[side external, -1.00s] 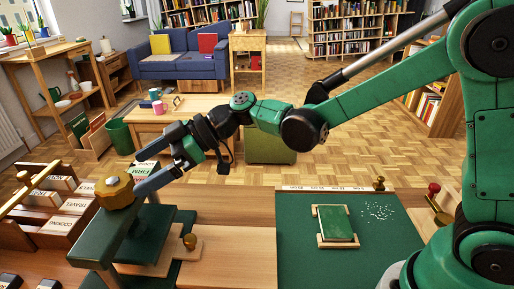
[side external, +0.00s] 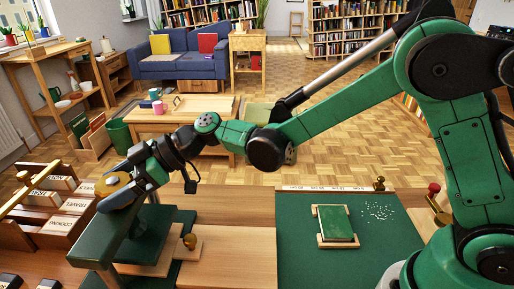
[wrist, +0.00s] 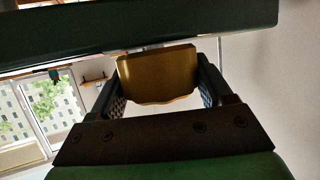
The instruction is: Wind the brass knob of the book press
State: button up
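The book press (side external: 108,245) is dark green and stands at the front left in the side view. Its brass knob (side external: 108,186) sits on top, partly hidden by my gripper (side external: 118,186). In the wrist view the brass knob (wrist: 158,76) lies between the two fingers of my gripper (wrist: 162,82), one on each side. The textured pads run close along the knob's sides. No clear gap shows, but whether both pads press on it cannot be told. The dark green beam (wrist: 150,30) of the press crosses the top of the wrist view.
A wooden rack with labelled dividers (side external: 62,205) and a brass rail stands left of the press. A green book (side external: 336,222) lies on the green mat (side external: 295,262). Bare bench lies between.

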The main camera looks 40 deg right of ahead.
jog(key=shift+c, duration=1.3)
jog(key=shift+m+t, duration=0.3)
jog(key=m+t+h, duration=0.1)
jog(key=m+t, duration=0.1)
jog(key=shift+s+m+t+h, duration=0.1)
jog(key=shift+m+t+h, duration=0.2)
jog(key=shift+t+h, duration=0.1)
jog(key=shift+m+t+h, duration=0.9)
jog(key=shift+m+t, duration=0.1)
jog(key=shift+m, duration=0.2)
jog(key=shift+m+t+h, duration=0.3)
jog(key=o, duration=1.2)
